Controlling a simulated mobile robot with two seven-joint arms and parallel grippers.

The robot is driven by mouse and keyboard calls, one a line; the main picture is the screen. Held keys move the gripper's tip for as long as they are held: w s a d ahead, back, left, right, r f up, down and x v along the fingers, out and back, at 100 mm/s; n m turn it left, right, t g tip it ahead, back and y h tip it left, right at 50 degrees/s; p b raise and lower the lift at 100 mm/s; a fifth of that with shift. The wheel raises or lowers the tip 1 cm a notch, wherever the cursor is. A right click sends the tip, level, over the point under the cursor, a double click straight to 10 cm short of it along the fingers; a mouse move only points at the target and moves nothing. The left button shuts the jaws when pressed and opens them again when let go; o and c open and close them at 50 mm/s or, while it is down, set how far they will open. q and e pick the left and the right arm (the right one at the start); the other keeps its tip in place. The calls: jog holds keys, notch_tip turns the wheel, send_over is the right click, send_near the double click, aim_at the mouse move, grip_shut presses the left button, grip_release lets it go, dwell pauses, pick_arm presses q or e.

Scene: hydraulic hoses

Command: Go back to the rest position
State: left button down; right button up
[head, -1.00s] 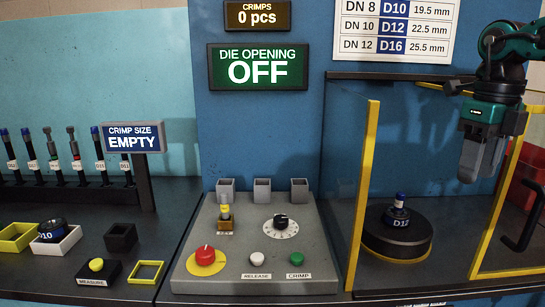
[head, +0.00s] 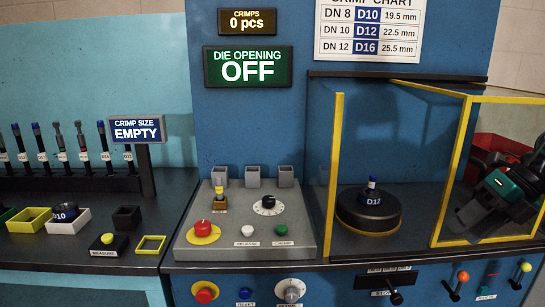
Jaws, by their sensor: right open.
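My right gripper (head: 468,222) is at the right edge, low, with its dark fingers pointing down and to the left. It is open, with nothing seen between its fingers. The yellow-framed clear door panel (head: 437,185) overlaps it in the view. The press die D12 (head: 372,200), with a blue-topped piece on it, stands on the round dark base (head: 345,213) to the left of the gripper and apart from it. My left gripper is not in view.
A grey control panel (head: 305,215) with knobs and buttons stands in the middle. Several hoses (head: 62,150) stand in a rack at the left, with yellow and white trays (head: 30,222) before them. A red bin (head: 498,146) is behind my right arm. Levers (head: 460,282) line the front.

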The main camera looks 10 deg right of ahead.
jog(key=s+a+f+m+t, duration=0.2)
jog(key=f+m+t, duration=0.1)
jog(key=f+m, duration=0.4)
jog(key=s+a+f+m+t, duration=0.25)
jog(key=f+m+t, duration=0.2)
jog(key=f, duration=0.35)
jog(key=s+a+f+m+t, duration=0.1)
jog(key=s+f+m+t, duration=0.2)
jog(key=f+m, duration=0.45)
jog(key=s+a+f+m+g+h, duration=0.1)
jog(key=s+a+f+m, duration=0.1)
jog(key=a, duration=0.4)
jog(key=s+a+f+m+h, duration=0.1)
jog(key=s+a+f+m, duration=0.1)
jog(key=a+f+m, duration=0.2)
jog(key=s+a+f+m+g+h, duration=0.1)
jog(key=s+a+f+m, duration=0.2)
jog(key=a+m, duration=0.4)
jog(key=a, duration=0.3)
jog(key=shift+f+m+g+h+p, duration=0.3)
jog(key=shift+g+h+p, duration=0.05)
jog(key=shift+h, duration=0.05)
jog(key=shift+c, duration=0.3)
jog(key=shift+c, duration=0.4)
